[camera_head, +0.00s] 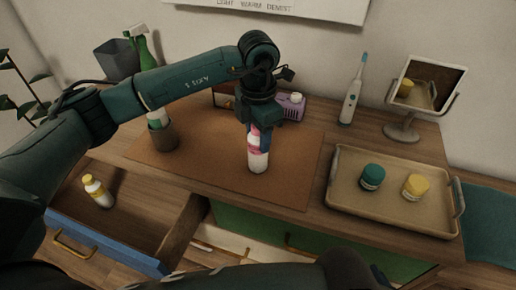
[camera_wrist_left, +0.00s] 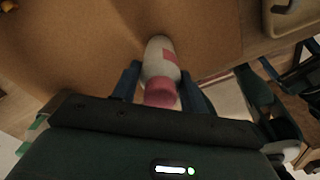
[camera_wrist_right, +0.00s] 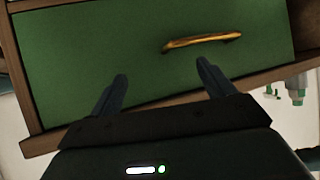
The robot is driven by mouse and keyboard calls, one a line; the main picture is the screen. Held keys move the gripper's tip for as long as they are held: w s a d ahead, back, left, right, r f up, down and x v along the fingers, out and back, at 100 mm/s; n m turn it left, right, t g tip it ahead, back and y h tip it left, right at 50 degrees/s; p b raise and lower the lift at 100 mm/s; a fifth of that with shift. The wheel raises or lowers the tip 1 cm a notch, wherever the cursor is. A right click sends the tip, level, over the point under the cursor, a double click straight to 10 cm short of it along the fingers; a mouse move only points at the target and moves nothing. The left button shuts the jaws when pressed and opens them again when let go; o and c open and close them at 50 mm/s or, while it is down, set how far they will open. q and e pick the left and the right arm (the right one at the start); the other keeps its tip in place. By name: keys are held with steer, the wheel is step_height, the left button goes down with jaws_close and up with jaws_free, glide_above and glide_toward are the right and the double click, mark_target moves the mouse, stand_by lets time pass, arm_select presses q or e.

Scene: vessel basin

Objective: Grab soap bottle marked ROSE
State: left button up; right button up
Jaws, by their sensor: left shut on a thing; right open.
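A white bottle with a pink cap and pink label (camera_head: 257,162) stands upright on the brown mat (camera_head: 205,150). Its label text is too small to read. My left gripper (camera_head: 259,138) comes down from above and is shut on this bottle. In the left wrist view the bottle (camera_wrist_left: 160,66) sits between the two blue fingers, its pink cap toward the palm. My right gripper (camera_wrist_right: 162,82) shows in the right wrist view, open and empty, in front of a green drawer (camera_wrist_right: 110,55).
A tray (camera_head: 335,185) at right holds a teal jar (camera_head: 372,177) and a yellow jar (camera_head: 415,186). A brown cup (camera_head: 163,138), a purple item (camera_head: 291,106), an electric toothbrush (camera_head: 351,95) and a mirror (camera_head: 404,130) stand around. The mat's right part is clear.

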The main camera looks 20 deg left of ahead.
arm_select(q)
steer(key=c, duration=0.6)
steer(key=shift+r, duration=0.15)
